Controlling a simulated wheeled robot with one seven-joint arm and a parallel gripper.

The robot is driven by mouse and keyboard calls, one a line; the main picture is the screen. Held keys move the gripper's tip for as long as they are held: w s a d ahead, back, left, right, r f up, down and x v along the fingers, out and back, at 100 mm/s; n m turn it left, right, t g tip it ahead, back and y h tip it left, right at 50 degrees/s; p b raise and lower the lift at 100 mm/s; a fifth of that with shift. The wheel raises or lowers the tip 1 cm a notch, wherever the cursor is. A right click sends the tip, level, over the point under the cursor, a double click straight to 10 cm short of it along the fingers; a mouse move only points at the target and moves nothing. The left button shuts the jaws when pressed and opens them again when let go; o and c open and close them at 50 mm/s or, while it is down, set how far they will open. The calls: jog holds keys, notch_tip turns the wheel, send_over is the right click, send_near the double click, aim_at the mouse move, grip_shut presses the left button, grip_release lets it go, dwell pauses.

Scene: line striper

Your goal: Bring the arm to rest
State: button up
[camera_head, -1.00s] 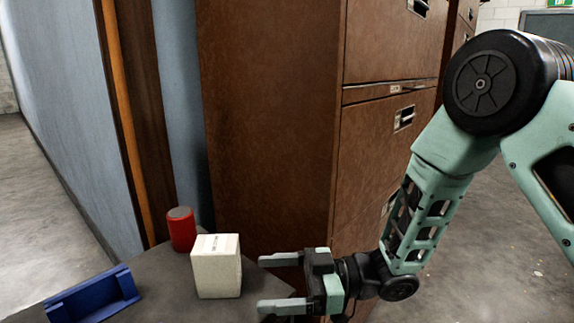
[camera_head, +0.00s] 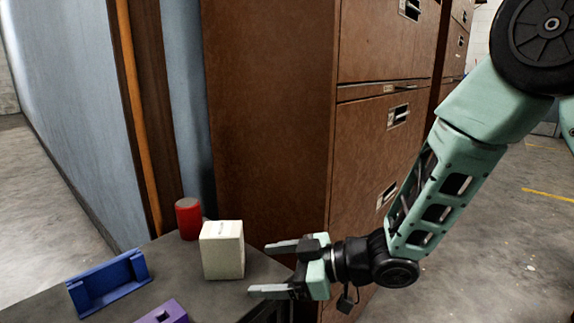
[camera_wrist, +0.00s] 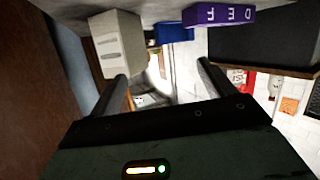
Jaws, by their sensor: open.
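My gripper (camera_head: 272,268) is open and empty at the right edge of the grey table (camera_head: 190,295). Its fingers point left, towards a white box (camera_head: 222,250) that stands upright on the table, with a gap between them. In the wrist view the two fingers (camera_wrist: 165,85) are apart with nothing between them, and the white box (camera_wrist: 118,42) shows beyond the left finger. My arm reaches in from the upper right.
A red can (camera_head: 188,220) stands behind the white box. A blue open holder (camera_head: 108,284) and a purple block (camera_head: 163,313) lie at the table's front left; the block shows letters in the wrist view (camera_wrist: 219,15). Brown filing cabinets (camera_head: 270,120) stand close behind my gripper.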

jog(key=s+d+m+t+h, duration=0.2)
jog(key=s+d+m+h, duration=0.4)
jog(key=d+h, duration=0.4)
jog(key=s+d+r+m+g+h, duration=0.2)
jog(key=s+d+m+g+h, duration=0.25)
jog(key=s, duration=0.95)
notch_tip(320, 180, up, 28)
jog(key=s+d+n+p, duration=0.1)
jog(key=d+p, duration=0.1)
jog(key=p, duration=2.6)
jog(key=shift+s+n+g+y, duration=0.25)
jog(key=shift+n+g+y, duration=0.1)
jog(key=shift+y, duration=0.1)
jog(key=shift+d+f, duration=0.1)
jog(key=shift+f, duration=0.05)
